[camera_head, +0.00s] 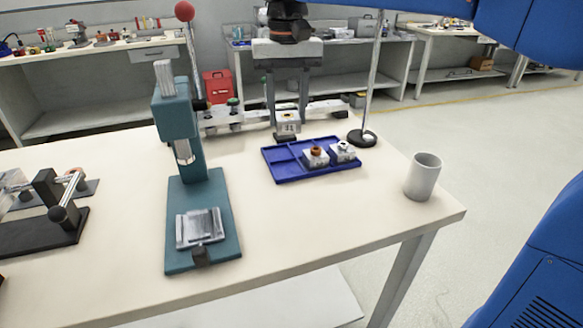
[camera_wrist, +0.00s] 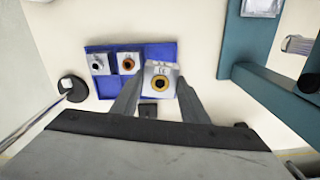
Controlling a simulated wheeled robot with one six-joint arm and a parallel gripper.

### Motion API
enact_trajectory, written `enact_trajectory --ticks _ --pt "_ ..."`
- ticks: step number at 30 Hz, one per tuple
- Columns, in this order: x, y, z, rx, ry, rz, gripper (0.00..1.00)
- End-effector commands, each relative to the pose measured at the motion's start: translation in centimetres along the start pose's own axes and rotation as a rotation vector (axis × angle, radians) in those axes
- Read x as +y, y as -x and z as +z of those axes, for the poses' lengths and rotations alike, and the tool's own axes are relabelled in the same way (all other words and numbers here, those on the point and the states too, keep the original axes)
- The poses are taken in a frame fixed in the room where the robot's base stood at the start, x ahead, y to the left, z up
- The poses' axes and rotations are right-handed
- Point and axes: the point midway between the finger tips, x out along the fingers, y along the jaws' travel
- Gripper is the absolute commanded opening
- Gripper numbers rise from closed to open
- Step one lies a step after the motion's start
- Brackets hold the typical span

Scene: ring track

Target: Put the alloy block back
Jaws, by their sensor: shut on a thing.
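My gripper (camera_wrist: 158,95) is shut on a grey metal block (camera_wrist: 160,80) with a brass-coloured ring around a dark hole. In the head view the held block (camera_head: 289,123) hangs between the fingers, beyond the far left corner of the blue tray (camera_head: 283,172). In the wrist view it overlaps the tray (camera_wrist: 163,50) in the picture. Two similar blocks sit in the tray: one with a copper ring (camera_head: 316,157) and one with a pale ring and dark centre (camera_head: 343,151). The tray's left compartments look empty. The labels are too small to read.
A teal press (camera_head: 178,120) stands left of the tray, with a metal plate on its base. A stand with a round black base (camera_head: 362,138) is behind right of the tray. A grey cup (camera_head: 423,177) is near the right edge. A small dark piece (camera_wrist: 147,111) lies beneath the fingers.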

Motion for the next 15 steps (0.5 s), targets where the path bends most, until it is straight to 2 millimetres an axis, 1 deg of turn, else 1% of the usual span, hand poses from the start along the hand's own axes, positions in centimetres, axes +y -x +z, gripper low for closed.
enact_trajectory --ticks 6,10,13,15 --pt "-0.1 -0.6 0.2 0.0 0.115 0.0 0.1" --pt "-0.1 -1.0 0.2 0.0 0.162 0.0 0.1" --pt "-0.1 -2.2 0.2 -0.002 0.173 0.001 0.1" --pt "-0.1 -3.5 0.3 -0.002 0.174 0.001 0.1"
